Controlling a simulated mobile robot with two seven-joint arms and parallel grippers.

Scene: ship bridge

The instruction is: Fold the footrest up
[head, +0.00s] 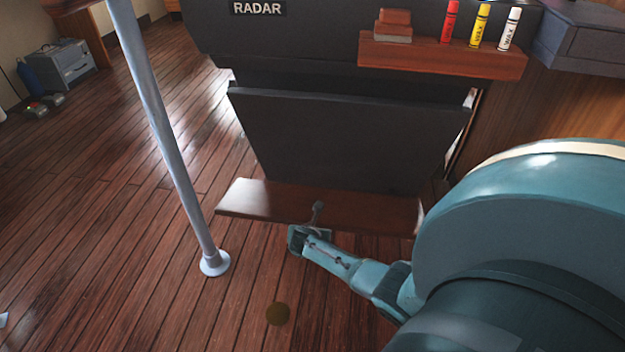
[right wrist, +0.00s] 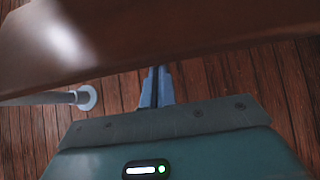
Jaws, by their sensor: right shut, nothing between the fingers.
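The footrest (head: 255,199) is a brown wooden board, folded down and roughly level, sticking out at the foot of the dark radar console (head: 350,140). My left gripper is not in view.
A grey pole (head: 170,150) stands on the floor left of the footrest. A wooden shelf (head: 440,61) above holds red, yellow and white wax tubes (head: 480,25) and small blocks (head: 393,27). A grey case (head: 65,65) is far left. The plank floor in front is mostly clear.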

